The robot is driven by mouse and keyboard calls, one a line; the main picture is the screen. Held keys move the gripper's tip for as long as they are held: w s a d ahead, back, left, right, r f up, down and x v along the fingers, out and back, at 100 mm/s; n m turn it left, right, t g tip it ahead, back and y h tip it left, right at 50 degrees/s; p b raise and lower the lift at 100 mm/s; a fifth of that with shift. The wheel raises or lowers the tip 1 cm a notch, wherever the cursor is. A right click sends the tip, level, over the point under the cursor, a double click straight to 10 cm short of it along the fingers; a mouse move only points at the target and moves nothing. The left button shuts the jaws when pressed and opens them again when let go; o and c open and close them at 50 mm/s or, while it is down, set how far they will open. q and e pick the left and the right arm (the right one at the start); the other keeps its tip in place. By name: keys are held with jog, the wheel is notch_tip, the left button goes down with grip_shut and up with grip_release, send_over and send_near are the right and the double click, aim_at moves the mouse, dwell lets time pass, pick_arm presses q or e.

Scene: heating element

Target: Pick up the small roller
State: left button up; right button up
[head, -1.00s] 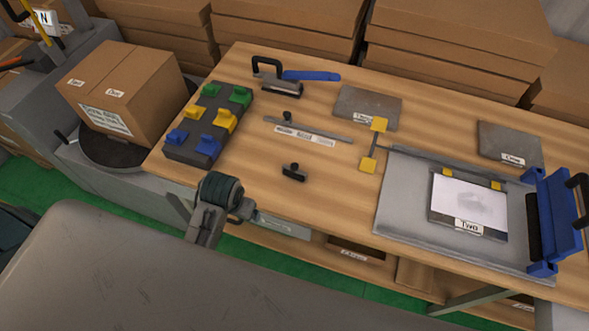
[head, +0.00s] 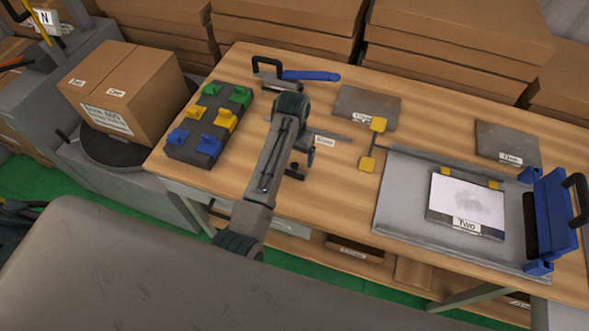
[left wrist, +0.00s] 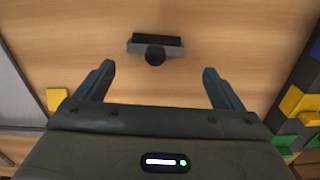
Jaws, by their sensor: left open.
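The small roller (left wrist: 156,43) is a short black bar with a round knob, lying on the wooden table. In the left wrist view it lies just beyond the fingertips, near the middle between them. My left gripper (left wrist: 158,70) is open and empty, its two fingers apart, above the table. In the head view my left arm reaches over the table and mostly covers the small roller (head: 297,174); only a dark part shows beside the arm. My right gripper is not in view.
A dark block with coloured clips (head: 190,150) stands left of my arm. A blue-handled tool (head: 310,76) lies behind. A thin metal strip lies partly behind my arm. A grey plate (head: 400,190) with a blue frame (head: 553,220) is at the right.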

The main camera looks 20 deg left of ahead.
aim_at(295, 164)
pick_arm(q)
jog(key=shift+f, duration=0.95)
jog(key=f+p, duration=0.2)
jog(key=f, duration=0.1)
jog(key=f+p, duration=0.1)
jog(key=shift+s+d+f, duration=0.15)
jog(key=shift+d+f, duration=0.15)
jog(key=shift+f, duration=0.4)
jog(key=c, duration=1.1)
jog(key=shift+c, duration=0.2)
jog(key=shift+r, duration=0.1)
